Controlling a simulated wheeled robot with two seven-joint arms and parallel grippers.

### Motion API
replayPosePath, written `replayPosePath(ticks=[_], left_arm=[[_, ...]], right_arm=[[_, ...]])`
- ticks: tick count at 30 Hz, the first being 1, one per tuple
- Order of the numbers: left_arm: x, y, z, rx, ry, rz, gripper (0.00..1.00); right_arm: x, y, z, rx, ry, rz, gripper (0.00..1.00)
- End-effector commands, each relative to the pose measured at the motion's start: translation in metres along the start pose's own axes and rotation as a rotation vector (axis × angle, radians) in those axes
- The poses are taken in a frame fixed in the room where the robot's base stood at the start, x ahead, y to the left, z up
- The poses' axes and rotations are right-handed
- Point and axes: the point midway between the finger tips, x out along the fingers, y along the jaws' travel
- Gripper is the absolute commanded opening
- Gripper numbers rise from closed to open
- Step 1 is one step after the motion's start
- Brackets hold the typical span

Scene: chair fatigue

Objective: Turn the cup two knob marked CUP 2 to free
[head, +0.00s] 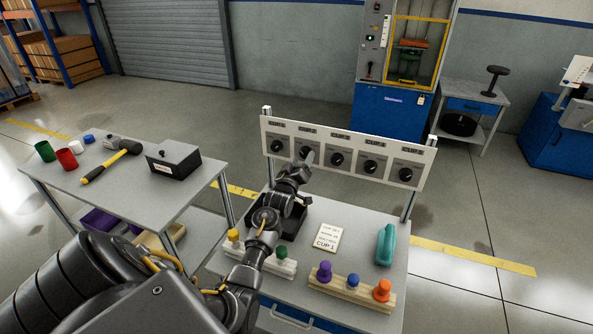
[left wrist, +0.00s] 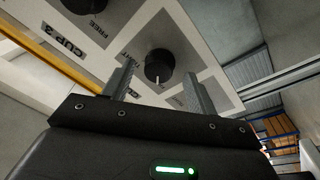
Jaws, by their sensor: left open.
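The panel (head: 348,142) stands at the back of the bench with a row of round black knobs. My left gripper (head: 302,164) reaches up to the second knob from the left (head: 306,152) and partly covers it. In the left wrist view, the open fingers of my left gripper (left wrist: 158,82) are on either side of a black knob (left wrist: 159,65), with gaps visible. That knob has a white pointer line towards the gripper. My right gripper is not in view.

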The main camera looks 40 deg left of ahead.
Motion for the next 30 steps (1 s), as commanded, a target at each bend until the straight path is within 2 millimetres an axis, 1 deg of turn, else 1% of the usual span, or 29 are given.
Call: replayPosePath(ticks=[3,9,12,15,20,30], left_arm=[[-0.024,-0.001,0.002,0.001,-0.001,0.000,0.58],[-0.064,-0.001,0.002,-0.001,-0.001,-0.001,0.58],[-0.078,-0.001,0.002,0.000,-0.001,-0.001,0.58],[-0.088,-0.001,0.001,0.000,0.000,0.000,0.58],[-0.094,0.000,0.000,-0.001,0.000,0.000,0.58],[-0.094,0.000,0.000,-0.001,0.000,0.000,0.58]], right_arm=[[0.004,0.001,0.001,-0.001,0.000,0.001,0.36],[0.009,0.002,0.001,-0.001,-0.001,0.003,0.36],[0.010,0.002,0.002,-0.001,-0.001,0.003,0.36],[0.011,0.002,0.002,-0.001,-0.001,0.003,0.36],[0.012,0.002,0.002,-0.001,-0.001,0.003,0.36],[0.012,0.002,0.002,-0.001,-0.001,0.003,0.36]])
